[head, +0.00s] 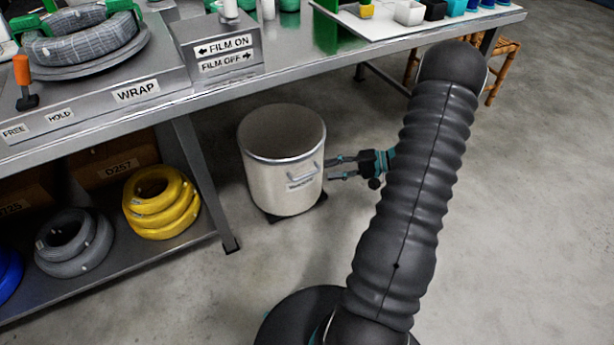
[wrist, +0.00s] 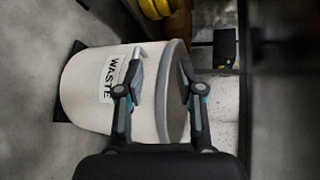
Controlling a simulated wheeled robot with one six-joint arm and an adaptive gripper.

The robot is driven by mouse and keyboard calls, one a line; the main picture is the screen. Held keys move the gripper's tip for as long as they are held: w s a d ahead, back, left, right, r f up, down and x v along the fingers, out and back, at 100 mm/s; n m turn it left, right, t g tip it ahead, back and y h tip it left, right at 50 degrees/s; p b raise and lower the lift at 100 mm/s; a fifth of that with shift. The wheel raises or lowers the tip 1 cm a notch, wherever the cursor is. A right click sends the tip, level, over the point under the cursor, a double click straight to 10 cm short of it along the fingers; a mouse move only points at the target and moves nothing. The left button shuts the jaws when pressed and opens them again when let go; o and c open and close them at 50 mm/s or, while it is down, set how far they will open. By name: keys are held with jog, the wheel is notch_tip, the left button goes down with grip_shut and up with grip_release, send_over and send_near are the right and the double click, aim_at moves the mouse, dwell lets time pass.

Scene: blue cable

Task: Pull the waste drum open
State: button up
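The waste drum (head: 265,178) is a cream cylinder with a grey lid, upright on a dark base under the bench. A pale handle (head: 306,174) sticks out from its side above a small label. My gripper (head: 329,169) is open just right of the drum, its fingers pointing at the handle side. In the wrist view the drum (wrist: 85,80) lies sideways with its WASTE label (wrist: 112,80) readable. My open fingers (wrist: 160,85) are in front of it. The handle (wrist: 138,56) shows beside the left finger, which partly hides it. I cannot tell if they touch.
The metal bench (head: 345,55) extends above and behind the drum, its leg (head: 208,180) just left of it. A lower shelf (head: 110,262) holds yellow (head: 160,202) and grey (head: 75,243) cable coils. The floor (head: 520,220) at right is clear. A wicker stool (head: 500,70) stands behind.

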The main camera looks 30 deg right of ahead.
aim_at(307, 176)
jog(key=d+f+m+t, duration=0.2)
jog(key=d+f+t, duration=0.25)
jog(key=f, duration=0.25)
jog(key=shift+g, duration=0.45)
jog(key=x, duration=1.2)
jog(key=shift+w+a+f, duration=0.2)
jog(key=shift+w+f, duration=0.1)
grip_shut()
